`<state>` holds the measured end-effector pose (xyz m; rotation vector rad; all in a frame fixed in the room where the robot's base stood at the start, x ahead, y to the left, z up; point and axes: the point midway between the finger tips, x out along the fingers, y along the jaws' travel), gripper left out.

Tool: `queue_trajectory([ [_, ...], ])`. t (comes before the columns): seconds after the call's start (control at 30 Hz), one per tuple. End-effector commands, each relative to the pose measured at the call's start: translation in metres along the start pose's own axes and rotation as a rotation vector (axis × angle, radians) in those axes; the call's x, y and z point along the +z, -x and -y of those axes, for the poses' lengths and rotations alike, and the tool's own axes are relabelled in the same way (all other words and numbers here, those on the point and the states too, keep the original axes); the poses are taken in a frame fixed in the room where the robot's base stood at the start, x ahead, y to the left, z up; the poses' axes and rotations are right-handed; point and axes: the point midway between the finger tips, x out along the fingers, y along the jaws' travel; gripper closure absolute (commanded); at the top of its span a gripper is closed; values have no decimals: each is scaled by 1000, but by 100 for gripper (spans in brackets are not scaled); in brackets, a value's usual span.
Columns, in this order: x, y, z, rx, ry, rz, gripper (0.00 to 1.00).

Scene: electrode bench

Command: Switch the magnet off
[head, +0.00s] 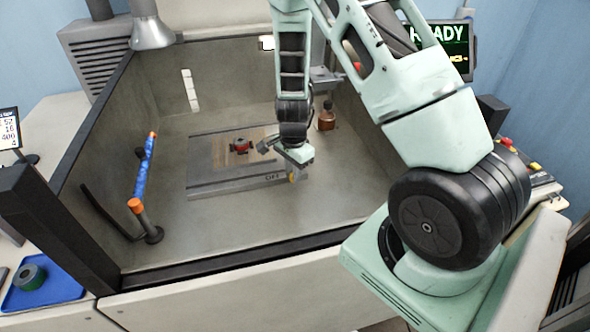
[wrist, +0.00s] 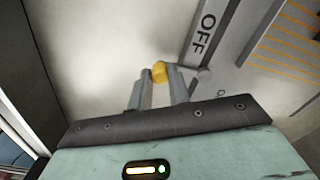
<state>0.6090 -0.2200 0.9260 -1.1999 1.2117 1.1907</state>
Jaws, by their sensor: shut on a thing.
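The magnet base is a flat grey plate (head: 215,185) with a copper-coloured top, lying on the floor of the open enclosure. My gripper (head: 292,172) is at the plate's front right corner. In the wrist view my gripper (wrist: 159,78) is shut on a yellow knob (wrist: 158,71), which sits between the fingertips. A grey rounded end (wrist: 204,74) lies just right of the fingers, by the plate's edge. The lever behind the knob is mostly hidden.
A red and black part (head: 240,147) sits on the plate. A blue rod with orange ends (head: 146,168) stands at the left. A brown bottle (head: 326,117) stands behind my gripper. The enclosure floor in front is clear, bounded by a dark front rail (head: 240,258).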

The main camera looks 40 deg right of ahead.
Motion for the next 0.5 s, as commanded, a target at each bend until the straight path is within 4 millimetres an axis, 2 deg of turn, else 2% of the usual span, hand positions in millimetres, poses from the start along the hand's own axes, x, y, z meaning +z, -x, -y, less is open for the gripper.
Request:
queue_trajectory([
  [0.43,1,1,1,-2,-10,1,100],
  [0.47,1,1,1,-2,-10,1,76],
  [0.5,1,1,1,-2,-10,1,65],
])
